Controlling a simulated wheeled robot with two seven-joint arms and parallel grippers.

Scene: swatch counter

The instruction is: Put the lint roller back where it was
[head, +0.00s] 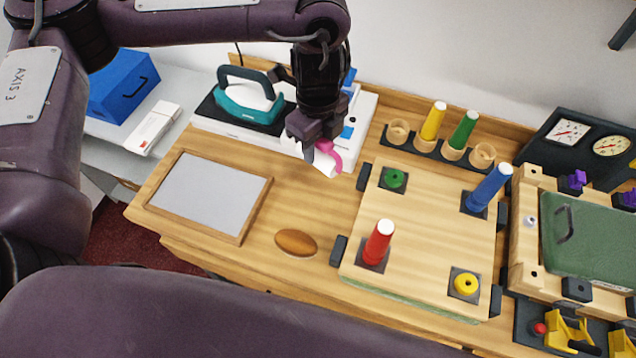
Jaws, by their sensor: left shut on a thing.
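The lint roller, with a white roll (323,164) and a pink handle (333,150), is in my left gripper (318,145). My left gripper points down and is shut on it, above the wooden counter near the front edge of the white box behind. The gripper hides part of the roller. I cannot tell whether the roller touches the counter. My right gripper is not in view.
A teal iron (250,102) stands behind left. A grey framed panel (208,196) and a brown oval (296,243) lie in front. A wooden board (425,222) with upright red and blue cones is at right. Bare counter (310,205) lies between.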

